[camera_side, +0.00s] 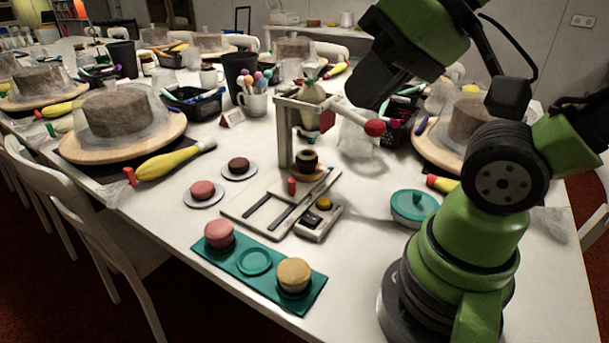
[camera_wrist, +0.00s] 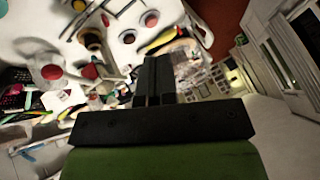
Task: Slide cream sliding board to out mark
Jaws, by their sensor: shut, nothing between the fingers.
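The cream sliding board (camera_side: 313,185) is in the side view, at the rear end of a cream base with two dark rails (camera_side: 256,217). It has a small red knob (camera_side: 291,186) at its front. A dark, layered cake (camera_side: 307,160) on a tan disc stands on it, beneath a grey press stand (camera_side: 284,135) with a red-knobbed lever (camera_side: 374,128). I cannot make out the out mark. My gripper shows in the wrist view (camera_wrist: 154,70), its black fingers shut and empty. In the side view it is raised above and right of the press, clear of the board; its fingertips are not distinct.
A teal tray (camera_side: 255,262) with pink and tan cakes lies in front. Two small plates (camera_side: 203,194) sit left. The front half of the rails is clear.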

